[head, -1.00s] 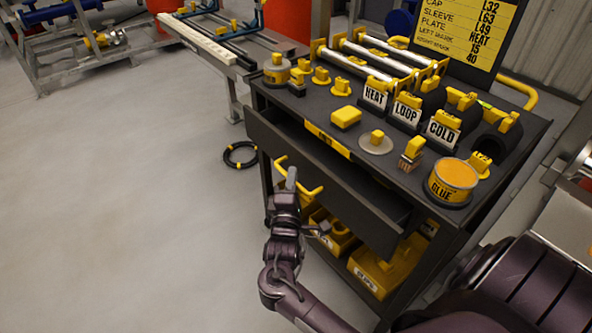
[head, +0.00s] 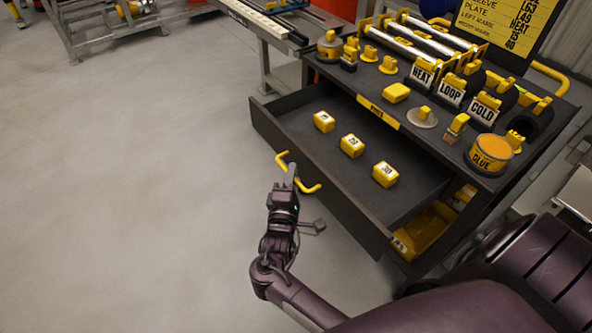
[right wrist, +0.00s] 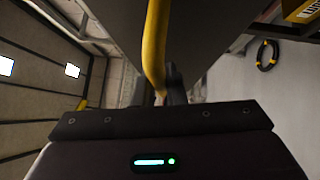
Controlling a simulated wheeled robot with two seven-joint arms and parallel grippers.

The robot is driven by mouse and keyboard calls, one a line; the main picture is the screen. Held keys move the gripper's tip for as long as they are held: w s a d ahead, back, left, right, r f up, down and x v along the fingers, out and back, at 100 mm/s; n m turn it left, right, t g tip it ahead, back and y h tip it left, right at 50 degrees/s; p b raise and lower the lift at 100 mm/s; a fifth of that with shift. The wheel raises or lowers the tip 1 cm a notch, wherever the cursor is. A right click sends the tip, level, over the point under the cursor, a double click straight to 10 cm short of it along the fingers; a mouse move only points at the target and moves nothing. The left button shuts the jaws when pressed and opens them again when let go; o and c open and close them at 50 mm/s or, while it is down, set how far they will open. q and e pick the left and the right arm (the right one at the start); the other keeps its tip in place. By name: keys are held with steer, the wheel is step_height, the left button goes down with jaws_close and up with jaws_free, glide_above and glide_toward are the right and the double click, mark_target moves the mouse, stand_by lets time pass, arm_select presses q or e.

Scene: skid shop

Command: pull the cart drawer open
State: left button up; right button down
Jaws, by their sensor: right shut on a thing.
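The cart drawer (head: 341,217) is dark grey and stands well out from the cart (head: 455,162). Its inside shows, with three yellow blocks (head: 351,145) on its floor. A yellow bar handle (head: 311,187) is on the drawer's front. My right gripper (head: 292,174) is at the handle, shut on it. In the right wrist view the yellow handle (right wrist: 154,50) runs down between the fingers, whose tips are partly hidden. My left gripper is not in view.
The cart top holds a glue tin (head: 492,151), HEAT, LOOP and COLD signs (head: 451,92), metal rollers and small yellow-topped parts. Open yellow bins (head: 428,232) sit below the drawer. The floor (head: 130,200) to the left is clear. A black and yellow ring (right wrist: 267,55) lies on the floor.

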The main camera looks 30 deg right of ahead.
steer(key=shift+a, duration=0.15)
steer(key=c, duration=1.5)
jaws_free()
